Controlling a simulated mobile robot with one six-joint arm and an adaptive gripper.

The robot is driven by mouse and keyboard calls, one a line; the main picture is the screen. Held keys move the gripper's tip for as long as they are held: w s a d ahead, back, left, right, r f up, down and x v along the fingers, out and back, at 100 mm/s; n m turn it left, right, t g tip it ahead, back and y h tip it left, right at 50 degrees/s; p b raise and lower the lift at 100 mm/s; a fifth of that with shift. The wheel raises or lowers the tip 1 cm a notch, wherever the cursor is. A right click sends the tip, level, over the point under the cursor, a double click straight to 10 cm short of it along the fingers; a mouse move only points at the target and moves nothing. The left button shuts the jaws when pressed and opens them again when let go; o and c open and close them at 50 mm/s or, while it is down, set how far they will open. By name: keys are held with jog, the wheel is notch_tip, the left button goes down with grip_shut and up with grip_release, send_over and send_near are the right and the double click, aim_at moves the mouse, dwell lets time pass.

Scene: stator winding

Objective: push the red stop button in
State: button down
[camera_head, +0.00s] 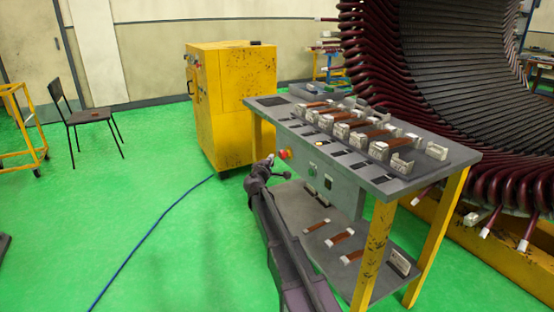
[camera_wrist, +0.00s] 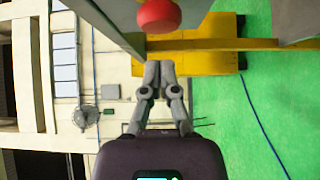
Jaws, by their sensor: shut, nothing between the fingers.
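The red stop button (camera_head: 286,154) sits on the front panel of the grey workbench, at the panel's left end. My gripper (camera_head: 271,159) is just left of the button in the head view, with its fingers shut and empty. In the wrist view the round red button (camera_wrist: 158,15) shows at the top edge, partly cut off. The shut fingertips (camera_wrist: 159,66) are below it in that picture, with a visible gap between them. I cannot tell the exact distance in depth.
The grey workbench (camera_head: 268,101) carries several coils in holders. A yellow cabinet (camera_head: 235,100) stands behind. A blue cable (camera_head: 150,233) crosses the open green floor. The large stator (camera_head: 440,60) is at right.

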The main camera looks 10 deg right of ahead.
jog(key=v, duration=1)
jog(key=shift+s+a, duration=0.2)
jog(key=shift+a, duration=0.25)
jog(key=s+d+f+m+g, duration=0.4)
jog(key=s+d+f+g, duration=0.15)
jog(key=s, duration=0.25)
jog(key=s+d+f+m+g, duration=0.4)
jog(key=s+d+f+m, duration=0.1)
jog(key=s+f, duration=0.15)
jog(key=s+a+f+m+g+y, duration=0.2)
jog(key=s+f+g+y, duration=0.15)
jog(key=s, duration=0.65)
jog(key=s+a+f+m+g+y, duration=0.25)
jog(key=s+y, duration=0.25)
jog(key=s, duration=0.6)
notch_tip(320, 180, up, 32)
jog(key=p, duration=3.2)
jog(key=shift+w+n, duration=0.3)
jog(key=shift+n, duration=0.15)
